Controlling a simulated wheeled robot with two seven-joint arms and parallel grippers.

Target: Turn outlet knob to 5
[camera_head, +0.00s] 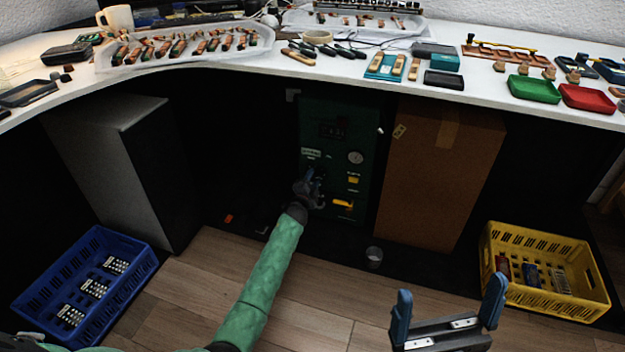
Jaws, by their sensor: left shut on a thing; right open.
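A dark green control panel (341,131) stands upright under the desk, with a small display (333,129), a round gauge (355,157) and yellow parts (343,203) on its face. My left arm reaches in to the panel's lower left. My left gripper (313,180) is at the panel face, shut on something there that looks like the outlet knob. The knob itself is mostly hidden behind the fingers, so its setting cannot be read. My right gripper (448,312) is open and empty, low in front, well away from the panel.
A brown cardboard box (445,170) stands right of the panel, and a grey cabinet (110,160) stands at left. A blue crate (85,285) and a yellow crate (545,275) sit on the wooden floor. A small cup (374,256) stands below the panel. The desk (260,72) overhangs the panel.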

